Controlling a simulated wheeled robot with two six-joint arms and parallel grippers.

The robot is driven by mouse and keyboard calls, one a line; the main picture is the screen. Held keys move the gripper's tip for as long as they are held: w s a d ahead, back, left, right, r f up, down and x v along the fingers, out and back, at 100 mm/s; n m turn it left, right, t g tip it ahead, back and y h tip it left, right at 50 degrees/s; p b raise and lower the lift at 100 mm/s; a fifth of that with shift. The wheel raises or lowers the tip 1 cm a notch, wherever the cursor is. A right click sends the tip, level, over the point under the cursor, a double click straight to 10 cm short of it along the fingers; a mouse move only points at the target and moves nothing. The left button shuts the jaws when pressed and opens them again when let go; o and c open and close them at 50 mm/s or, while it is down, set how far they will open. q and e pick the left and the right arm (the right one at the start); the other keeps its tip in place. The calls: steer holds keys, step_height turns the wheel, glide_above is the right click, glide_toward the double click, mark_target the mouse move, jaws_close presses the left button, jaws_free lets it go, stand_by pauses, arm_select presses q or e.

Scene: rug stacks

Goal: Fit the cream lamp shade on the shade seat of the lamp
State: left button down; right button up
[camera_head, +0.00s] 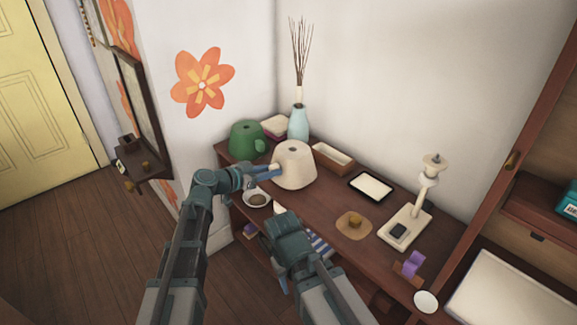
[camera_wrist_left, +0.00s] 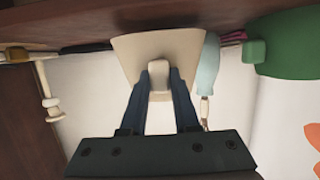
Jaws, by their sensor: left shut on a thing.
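The cream lamp shade (camera_head: 295,166) is upright, wide end down, at the back left of the desk. My left gripper (camera_head: 266,173) is shut on a small tab on its side. In the left wrist view, which is upside down, the two fingers (camera_wrist_left: 158,82) pinch that tab on the shade (camera_wrist_left: 128,52). I cannot tell whether the shade touches the desk. The cream lamp (camera_head: 422,201) stands to the right, with its bare round shade seat (camera_head: 433,160) on top.
A wooden tray (camera_head: 332,155), a black-framed tablet (camera_head: 371,186) and a tan mat (camera_head: 348,228) lie between shade and lamp. A purple object (camera_head: 412,264) sits near the front right.

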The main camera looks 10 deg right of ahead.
steer(key=shift+r+p, duration=1.35)
steer(key=shift+r, duration=0.25)
